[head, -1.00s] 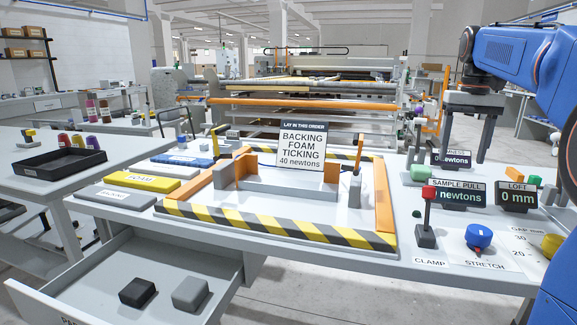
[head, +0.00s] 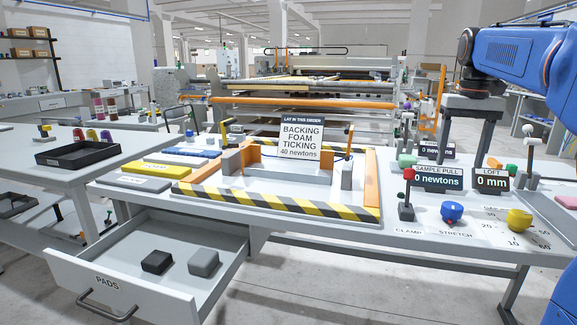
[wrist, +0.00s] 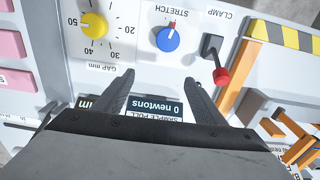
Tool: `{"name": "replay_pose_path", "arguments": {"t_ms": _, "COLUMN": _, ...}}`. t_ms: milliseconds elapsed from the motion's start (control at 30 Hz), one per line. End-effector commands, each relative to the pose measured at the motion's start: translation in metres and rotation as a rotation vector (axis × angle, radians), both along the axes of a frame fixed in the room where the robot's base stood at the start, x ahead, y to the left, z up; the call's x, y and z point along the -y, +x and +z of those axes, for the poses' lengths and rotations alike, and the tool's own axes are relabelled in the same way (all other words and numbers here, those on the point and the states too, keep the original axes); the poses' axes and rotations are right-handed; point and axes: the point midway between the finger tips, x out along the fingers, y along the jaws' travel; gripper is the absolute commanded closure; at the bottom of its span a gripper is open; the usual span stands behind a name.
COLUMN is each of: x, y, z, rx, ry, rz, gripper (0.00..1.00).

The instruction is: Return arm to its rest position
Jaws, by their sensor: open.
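My gripper (wrist: 158,92) shows in the wrist view with its two dark fingers spread apart and nothing between them. It hangs above the control end of the workbench, over the sample pull display (wrist: 155,107). The blue stretch knob (wrist: 168,39), the yellow gap knob (wrist: 95,25) and the red-tipped clamp lever (wrist: 213,57) lie beyond the fingertips. In the head view my blue arm (head: 520,55) reaches in at the upper right, and the fingers cannot be made out there. The clamp lever (head: 407,195) stands upright.
An open drawer (head: 110,282) holds a black pad (head: 157,262) and a grey pad (head: 203,262). A black tray (head: 70,153) stands on the left table.

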Motion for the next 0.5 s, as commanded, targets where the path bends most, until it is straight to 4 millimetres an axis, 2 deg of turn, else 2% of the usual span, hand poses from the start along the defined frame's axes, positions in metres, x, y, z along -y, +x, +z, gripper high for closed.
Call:
{"name": "replay_pose_path", "arguments": {"t_ms": 267, "x": -0.022, "y": -0.027, "z": -0.012, "rx": 0.037, "ry": -0.010, "rz": 0.026, "gripper": 0.36}}
{"name": "replay_pose_path", "arguments": {"t_ms": 367, "x": -0.033, "y": -0.042, "z": -0.020, "rx": 0.057, "ry": -0.014, "rz": 0.041, "gripper": 0.36}}
{"name": "replay_pose_path", "arguments": {"t_ms": 500, "x": -0.053, "y": -0.072, "z": -0.038, "rx": 0.094, "ry": -0.023, "rz": 0.068, "gripper": 0.36}}
